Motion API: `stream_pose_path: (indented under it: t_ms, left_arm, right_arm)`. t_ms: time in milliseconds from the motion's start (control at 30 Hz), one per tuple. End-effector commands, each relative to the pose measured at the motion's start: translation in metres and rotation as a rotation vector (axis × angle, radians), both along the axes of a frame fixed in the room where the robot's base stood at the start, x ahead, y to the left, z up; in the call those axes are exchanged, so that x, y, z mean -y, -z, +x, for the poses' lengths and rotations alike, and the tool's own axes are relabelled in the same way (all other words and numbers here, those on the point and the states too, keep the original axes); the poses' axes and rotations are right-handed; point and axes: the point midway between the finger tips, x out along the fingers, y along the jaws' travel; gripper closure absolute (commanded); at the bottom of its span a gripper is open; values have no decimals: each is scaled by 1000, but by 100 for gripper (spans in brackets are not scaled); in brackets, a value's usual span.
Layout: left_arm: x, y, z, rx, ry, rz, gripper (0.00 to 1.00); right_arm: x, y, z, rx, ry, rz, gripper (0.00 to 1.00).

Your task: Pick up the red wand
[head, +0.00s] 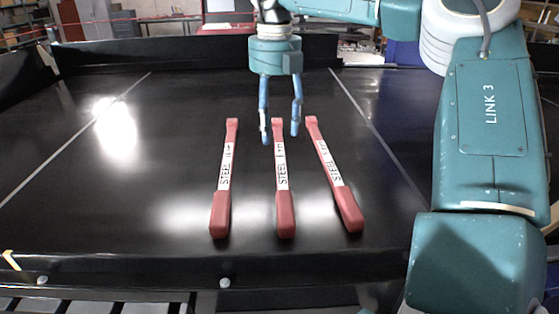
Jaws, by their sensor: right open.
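Three red wands with white printed labels lie apart on the black conveyor (130,190): a left wand (220,205), a middle wand (284,205) and a right wand (344,200). Their thick ends point toward me. My right gripper (280,137) points down with its two blue fingers open. The fingertips appear on either side of the far part of the middle wand. I cannot tell their exact height above the belt. Nothing is between the fingers that I can see held. My left gripper is not in view.
Two pale lines run along the belt on either side of the wands. A dark raised wall (190,52) stands at the belt's back. The belt's left part is clear. My right arm covers the right side of the view.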

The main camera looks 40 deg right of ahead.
Motion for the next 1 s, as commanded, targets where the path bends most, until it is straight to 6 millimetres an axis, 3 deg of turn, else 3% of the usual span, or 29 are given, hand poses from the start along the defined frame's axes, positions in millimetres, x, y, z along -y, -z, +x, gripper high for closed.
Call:
stream_pose_path:
  t_ms: [100,267,467,600,733,1000]
  left_arm:
    - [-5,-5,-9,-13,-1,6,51]
    - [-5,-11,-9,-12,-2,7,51]
    - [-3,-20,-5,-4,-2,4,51]
    - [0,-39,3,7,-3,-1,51]
    - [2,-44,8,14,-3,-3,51]
    - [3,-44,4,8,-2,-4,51]
  right_arm:
    - [0,20,-2,-5,-2,3,47]
    - [0,41,-1,-4,-1,2,47]
    - [1,55,-3,-4,-1,2,47]
    - [1,73,-7,-6,0,5,47]
    - [1,92,-6,-4,0,2,47]
    - [1,101,-5,-1,0,1,47]
